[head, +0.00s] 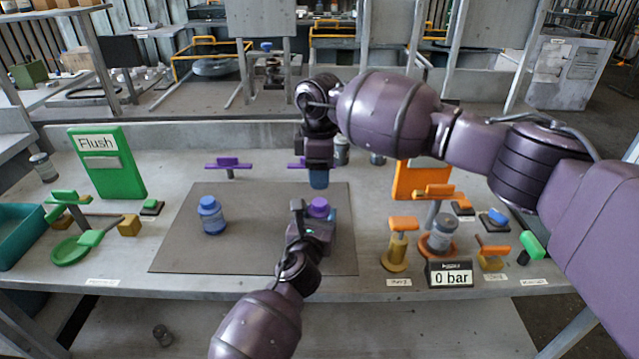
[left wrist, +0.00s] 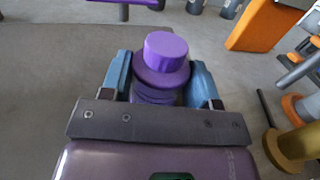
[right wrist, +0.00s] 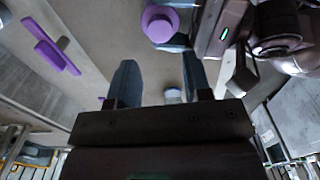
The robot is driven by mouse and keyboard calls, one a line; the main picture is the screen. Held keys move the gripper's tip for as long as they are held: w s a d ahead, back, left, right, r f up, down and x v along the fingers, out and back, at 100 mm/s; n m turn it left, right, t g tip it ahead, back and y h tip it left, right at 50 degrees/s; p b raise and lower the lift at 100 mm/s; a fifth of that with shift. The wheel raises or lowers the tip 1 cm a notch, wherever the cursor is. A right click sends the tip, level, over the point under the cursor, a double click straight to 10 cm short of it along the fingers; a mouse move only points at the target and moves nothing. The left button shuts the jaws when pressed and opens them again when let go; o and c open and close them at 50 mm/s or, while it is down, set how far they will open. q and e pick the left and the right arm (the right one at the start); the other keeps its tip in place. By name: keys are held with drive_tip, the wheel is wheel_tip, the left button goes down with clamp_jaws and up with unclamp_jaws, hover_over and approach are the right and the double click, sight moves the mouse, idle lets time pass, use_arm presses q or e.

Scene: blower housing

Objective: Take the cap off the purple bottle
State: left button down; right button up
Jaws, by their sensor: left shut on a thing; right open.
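The purple bottle is held upright at the front right of the dark mat, its purple cap (head: 319,206) on top. In the left wrist view the ribbed purple bottle neck (left wrist: 155,96) shows below the cap (left wrist: 165,52), between the blue fingers of my left gripper (left wrist: 160,82). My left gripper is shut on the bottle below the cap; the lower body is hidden. My right gripper (head: 318,182) is open and empty, pointing down behind and above the bottle. In the right wrist view the cap (right wrist: 160,24) lies outside the open fingers (right wrist: 159,82).
A blue bottle (head: 212,216) stands on the mat (head: 250,245) at the left. A green Flush panel (head: 107,165) and green valve parts are further left. Orange valves (head: 398,245) and a "0 bar" display (head: 450,274) stand at the right. Purple handles (head: 228,163) stand behind the mat.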

sight(319, 202)
drive_tip(key=shift+f, duration=3.65)
drive_tip(key=c, duration=0.6)
drive_tip(key=o, duration=0.9)
drive_tip(key=shift+r, duration=2.3)
use_arm(q)
drive_tip(key=shift+c, duration=1.4)
unclamp_jaws()
